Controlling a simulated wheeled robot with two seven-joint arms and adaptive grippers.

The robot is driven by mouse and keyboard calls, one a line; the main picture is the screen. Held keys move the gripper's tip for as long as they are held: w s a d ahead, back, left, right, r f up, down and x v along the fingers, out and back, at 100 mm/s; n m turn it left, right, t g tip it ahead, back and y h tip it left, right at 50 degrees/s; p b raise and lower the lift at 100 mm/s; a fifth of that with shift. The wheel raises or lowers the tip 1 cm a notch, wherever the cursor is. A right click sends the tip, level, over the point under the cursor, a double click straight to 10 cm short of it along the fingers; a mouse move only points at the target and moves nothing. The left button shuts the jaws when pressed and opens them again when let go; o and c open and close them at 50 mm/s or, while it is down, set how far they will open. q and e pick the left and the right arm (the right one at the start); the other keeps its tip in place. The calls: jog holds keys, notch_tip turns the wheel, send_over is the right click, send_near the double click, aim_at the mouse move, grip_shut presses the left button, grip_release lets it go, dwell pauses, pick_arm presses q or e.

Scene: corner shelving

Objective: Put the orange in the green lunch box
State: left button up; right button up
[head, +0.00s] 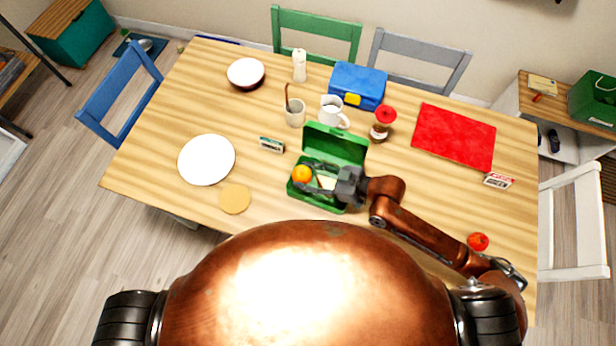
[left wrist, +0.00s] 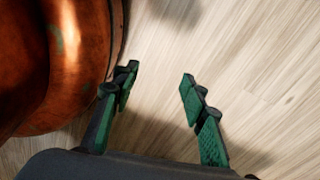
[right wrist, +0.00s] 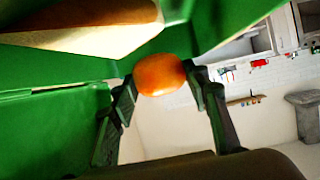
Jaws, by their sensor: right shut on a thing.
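The green lunch box (head: 340,146) stands open on the table, its lid raised at the back. The orange (head: 302,174) is at the left part of the box in the head view; I cannot tell whether it touches the bottom. My right gripper (head: 312,182) reaches in from the right, over the box. In the right wrist view the orange (right wrist: 160,75) sits between the fingertips of my right gripper (right wrist: 158,82), with green box walls around. My left gripper (left wrist: 158,82) is open and empty above the wooden floor, beside my copper body.
A white plate (head: 206,160) and a red mat (head: 453,136) lie farther out. A red apple (head: 478,241) is by my right forearm.

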aim_at(308, 179)
jog(key=shift+w+d+f, duration=0.1)
jog(key=shift+w+f, duration=0.3)
jog(key=shift+f, duration=0.05)
notch_tip(308, 179, down, 3)
jog(key=shift+f+b, duration=0.15)
jog(key=shift+b, duration=0.45)
pick_arm(q)
jog(key=s, duration=0.1)
jog(key=s+f, duration=0.1)
jog(key=shift+s+f, duration=0.1)
jog(key=shift+s, duration=0.3)
pick_arm(e)
jog(key=shift+f, duration=0.1)
pick_arm(q)
jog(key=shift+w+d+f, duration=0.1)
jog(key=shift+w, duration=0.3)
pick_arm(e)
jog(key=o, duration=1.2)
